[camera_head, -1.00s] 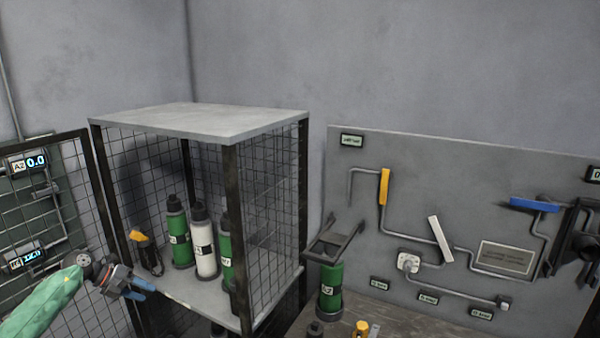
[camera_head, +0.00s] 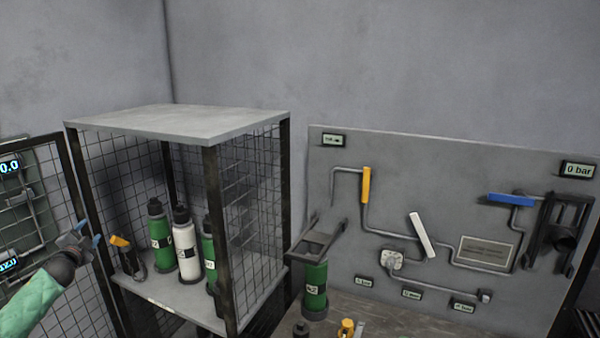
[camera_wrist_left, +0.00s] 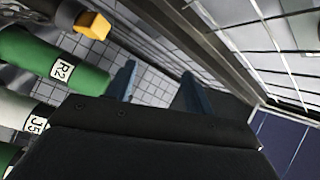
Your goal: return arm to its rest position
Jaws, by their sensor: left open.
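My left gripper (camera_head: 90,233) is at the left of the head view, in front of the mesh cage's left side. Its two blue fingers are apart with nothing between them. In the left wrist view the blue fingers (camera_wrist_left: 158,90) are also apart and empty, with a mesh panel to their right. My left arm has a green sleeve and comes in from the lower left. My right gripper does not show.
A mesh cage (camera_head: 190,122) holds green bottles (camera_head: 161,240), a white bottle (camera_head: 186,246) and a yellow-topped tool (camera_head: 128,255). A panel (camera_head: 430,165) with yellow, white and blue levers stands right. A green cylinder (camera_head: 316,285) stands before it.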

